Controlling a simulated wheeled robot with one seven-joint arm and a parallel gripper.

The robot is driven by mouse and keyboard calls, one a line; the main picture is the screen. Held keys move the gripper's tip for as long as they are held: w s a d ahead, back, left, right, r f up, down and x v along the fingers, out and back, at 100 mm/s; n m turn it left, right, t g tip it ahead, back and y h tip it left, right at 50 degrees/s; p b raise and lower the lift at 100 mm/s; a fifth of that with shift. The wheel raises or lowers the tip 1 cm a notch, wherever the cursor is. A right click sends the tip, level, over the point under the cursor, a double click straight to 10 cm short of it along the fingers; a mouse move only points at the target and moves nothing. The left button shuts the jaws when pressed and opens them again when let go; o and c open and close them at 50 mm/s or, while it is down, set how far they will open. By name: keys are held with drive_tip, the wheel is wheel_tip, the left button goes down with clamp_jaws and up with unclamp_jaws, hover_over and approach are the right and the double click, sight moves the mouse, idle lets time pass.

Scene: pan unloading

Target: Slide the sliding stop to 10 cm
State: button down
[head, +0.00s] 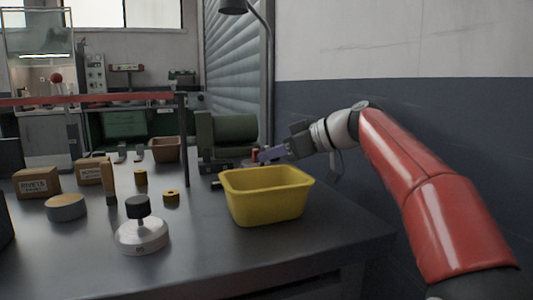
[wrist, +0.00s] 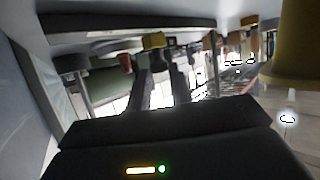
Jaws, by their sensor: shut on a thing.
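My gripper (head: 262,155) is at the end of the red arm, reaching left behind the yellow bin, low by the green cylinder-shaped machine. Its two dark fingers (wrist: 160,80) show in the wrist view with a narrow gap between them. The jaws are shut on a small part that I take to be the sliding stop; its outline is hard to make out. A small red piece (head: 254,156) shows at the fingertips in the head view. A scale and the stop's reading cannot be made out.
The yellow bin (head: 266,199) stands in front of my gripper. The green machine (head: 227,133) is behind it to the left. A round weight with a black knob (head: 140,228), cardboard boxes (head: 37,183) and a brown bin (head: 165,150) stand left. The front right tabletop is clear.

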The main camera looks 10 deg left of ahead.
drive_tip(key=c, duration=1.3)
unclamp_jaws()
drive_tip(key=shift+o, duration=0.2)
drive_tip(key=shift+s+a, duration=0.1)
drive_tip(key=shift+a, duration=0.05)
